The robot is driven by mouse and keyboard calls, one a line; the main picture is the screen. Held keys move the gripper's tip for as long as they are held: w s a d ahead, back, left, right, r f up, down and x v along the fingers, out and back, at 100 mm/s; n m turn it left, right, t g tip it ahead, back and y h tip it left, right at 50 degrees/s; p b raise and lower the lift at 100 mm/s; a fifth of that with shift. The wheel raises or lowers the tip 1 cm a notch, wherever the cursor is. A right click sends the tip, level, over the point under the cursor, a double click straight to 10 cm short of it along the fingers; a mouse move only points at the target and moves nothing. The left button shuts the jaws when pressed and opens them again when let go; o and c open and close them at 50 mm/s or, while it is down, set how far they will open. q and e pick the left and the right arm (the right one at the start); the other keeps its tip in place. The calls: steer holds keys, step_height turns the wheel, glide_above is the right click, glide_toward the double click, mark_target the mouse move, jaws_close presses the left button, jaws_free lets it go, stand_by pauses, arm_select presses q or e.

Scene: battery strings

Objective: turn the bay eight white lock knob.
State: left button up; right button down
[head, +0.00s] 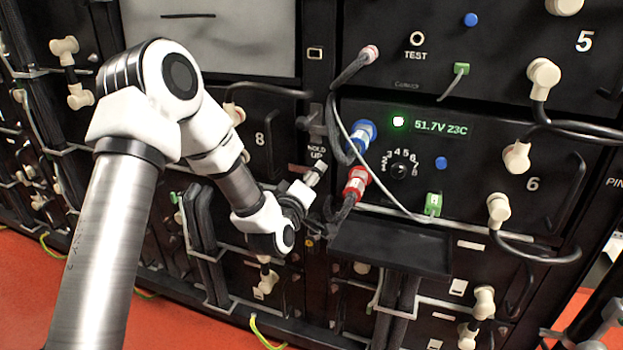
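Bay eight (262,158) is a black panel marked with a white 8, left of centre in the head view. A white knob (235,113) shows at its upper part, partly behind my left arm. My arm's upper links hide the left part of this bay, so I cannot tell whether another knob is there. My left gripper (306,199) is at the bay's lower right, beside the narrow strip labelled HOLD UP, below and right of the visible knob and apart from it. A pale short cylinder (314,174) shows just above the gripper; contact is unclear.
Bay 6 (480,165), right, has a lit green readout, a dial, a blue connector (362,135) and a red connector (356,182) with hanging cables close to my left gripper. A black shelf (392,248) juts out below. White knobs with cables (498,207) stick out farther right.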

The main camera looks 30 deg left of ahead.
arm_select(q)
steer(key=v, duration=0.7)
steer(key=shift+s, duration=0.2)
